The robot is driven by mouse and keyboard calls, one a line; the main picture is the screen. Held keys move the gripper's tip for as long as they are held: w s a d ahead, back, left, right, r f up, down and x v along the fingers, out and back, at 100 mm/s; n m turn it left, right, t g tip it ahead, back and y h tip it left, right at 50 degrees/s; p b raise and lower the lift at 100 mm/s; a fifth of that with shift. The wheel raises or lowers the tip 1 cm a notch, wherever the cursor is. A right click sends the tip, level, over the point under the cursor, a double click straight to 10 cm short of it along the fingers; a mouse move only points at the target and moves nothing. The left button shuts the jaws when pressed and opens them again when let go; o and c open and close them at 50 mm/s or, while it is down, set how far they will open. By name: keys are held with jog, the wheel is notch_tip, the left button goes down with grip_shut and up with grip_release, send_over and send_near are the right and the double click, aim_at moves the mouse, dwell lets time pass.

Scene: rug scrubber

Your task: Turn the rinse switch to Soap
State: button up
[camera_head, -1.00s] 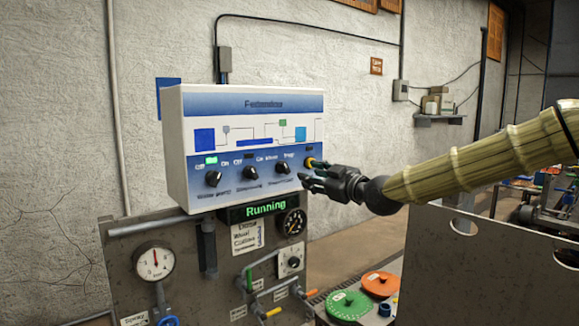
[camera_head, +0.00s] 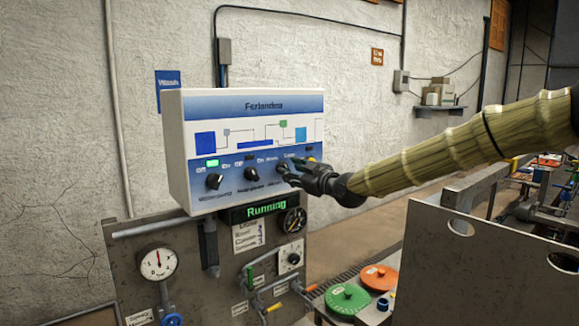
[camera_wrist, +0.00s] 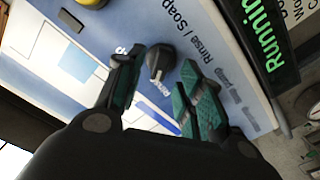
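The rinse switch is a small dark knob (camera_wrist: 160,62) on the panel, with "Rinse / Soap" printed beside it in the wrist view. A white mark on the knob faces the small "Rinse" lettering; the "Soap" position lettering is not clearly readable. My gripper (camera_wrist: 162,66) is open, with one finger on either side of the knob. The fingertips sit close around it, but I cannot tell whether they touch it. In the head view, my gripper (camera_head: 285,171) is at the right part of the white and blue control box (camera_head: 178,150) and largely hides the knob.
Two similar black knobs (camera_head: 213,181) (camera_head: 251,174) are to the left on the same box. A green "Running" display (camera_head: 266,207) is below, above gauges and valves. Part of a yellow button (camera_wrist: 90,3) shows near the upper left of the wrist view.

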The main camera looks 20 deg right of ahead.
jog(key=shift+p+x, duration=0.3)
jog(key=shift+x, duration=0.55)
grip_shut()
